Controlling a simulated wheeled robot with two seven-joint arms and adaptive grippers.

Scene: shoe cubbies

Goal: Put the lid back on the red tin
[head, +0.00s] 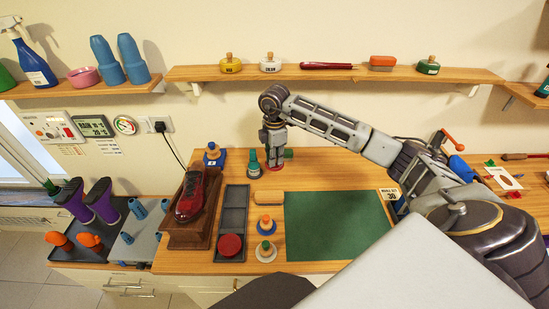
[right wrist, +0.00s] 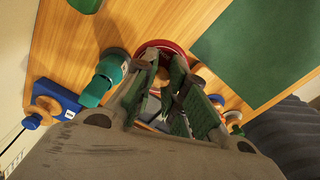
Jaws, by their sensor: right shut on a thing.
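My right gripper (head: 274,166) points down at the back of the wooden bench, over a round red thing that looks like the red tin. In the right wrist view the red rim of this tin (right wrist: 160,44) curves around the far side of my right fingertips (right wrist: 164,72). The fingers are shut on a small tan knob, apparently that of the lid (right wrist: 163,76). The fingers hide most of the lid, so I cannot tell whether it touches the tin. My left gripper is not in view.
A teal bottle (head: 254,165) stands close left of my gripper, with a blue knobbed thing (head: 214,156) beyond it. A shoe on a wooden block (head: 192,196), a dark tray (head: 233,208), two knobbed pieces (head: 265,226) and a green mat (head: 325,225) lie nearer. A shelf (head: 335,74) runs above.

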